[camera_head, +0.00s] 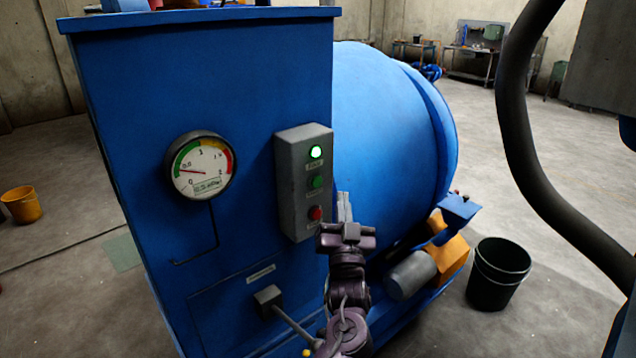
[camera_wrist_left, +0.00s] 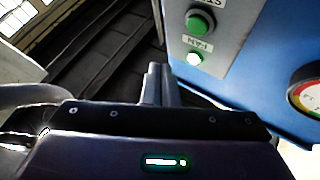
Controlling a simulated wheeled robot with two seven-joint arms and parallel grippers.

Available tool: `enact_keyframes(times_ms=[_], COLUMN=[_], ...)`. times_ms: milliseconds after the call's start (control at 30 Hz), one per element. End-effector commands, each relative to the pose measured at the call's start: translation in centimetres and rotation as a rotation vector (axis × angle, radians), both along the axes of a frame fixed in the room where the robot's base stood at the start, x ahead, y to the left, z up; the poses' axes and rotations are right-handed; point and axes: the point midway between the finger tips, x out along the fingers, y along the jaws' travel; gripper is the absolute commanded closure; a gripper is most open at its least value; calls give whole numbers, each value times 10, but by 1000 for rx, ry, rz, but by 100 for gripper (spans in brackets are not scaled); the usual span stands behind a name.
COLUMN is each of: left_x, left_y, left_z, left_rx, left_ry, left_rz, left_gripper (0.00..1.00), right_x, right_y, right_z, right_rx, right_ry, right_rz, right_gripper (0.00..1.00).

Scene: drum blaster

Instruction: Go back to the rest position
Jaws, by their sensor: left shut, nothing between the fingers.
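My left gripper (camera_head: 344,208) is shut and empty in the head view, just right of the grey control box (camera_head: 297,185). In the left wrist view its fingers (camera_wrist_left: 160,85) are together, pointing past the box's edge. The box has a lit green light (camera_head: 316,152) at the top, a green button (camera_head: 316,181) below it and a red button (camera_head: 315,213) at the bottom. It is mounted on a large blue machine cabinet (camera_head: 120,130). I cannot tell whether the fingers touch the box. My right gripper is not in view.
A round gauge (camera_head: 201,167) sits on the cabinet, with a grey lever (camera_head: 290,315) lower down. A blue drum (camera_head: 390,140) stands behind. A black bucket (camera_head: 497,273) is at right, a yellow bucket (camera_head: 21,204) at far left. A thick dark hose (camera_head: 522,140) hangs at right.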

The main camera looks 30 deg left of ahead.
Motion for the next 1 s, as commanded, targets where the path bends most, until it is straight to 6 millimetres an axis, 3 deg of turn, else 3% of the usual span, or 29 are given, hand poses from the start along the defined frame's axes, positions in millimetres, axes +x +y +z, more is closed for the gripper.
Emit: enact_keyframes(times_ms=[333, 467, 633, 767, 867, 1000], left_x=[0, 0, -7, -26, -52, -103], left_y=[0, -1, -11, -30, -46, -69], left_z=[0, -11, -54, -97, -130, -170], left_rx=[0, -28, -146, -260, -340, -438], left_ry=[1, 46, 247, 470, 656, 931], left_rz=[-1, -36, -186, -317, -397, -470], left_gripper=[100, 100, 100, 100, 100, 100], right_x=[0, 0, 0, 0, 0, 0], right_y=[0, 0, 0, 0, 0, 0], right_z=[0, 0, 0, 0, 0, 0], right_rx=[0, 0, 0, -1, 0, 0], right_ry=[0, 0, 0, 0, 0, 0], right_rz=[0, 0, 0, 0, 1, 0], right_gripper=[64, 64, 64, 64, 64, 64])
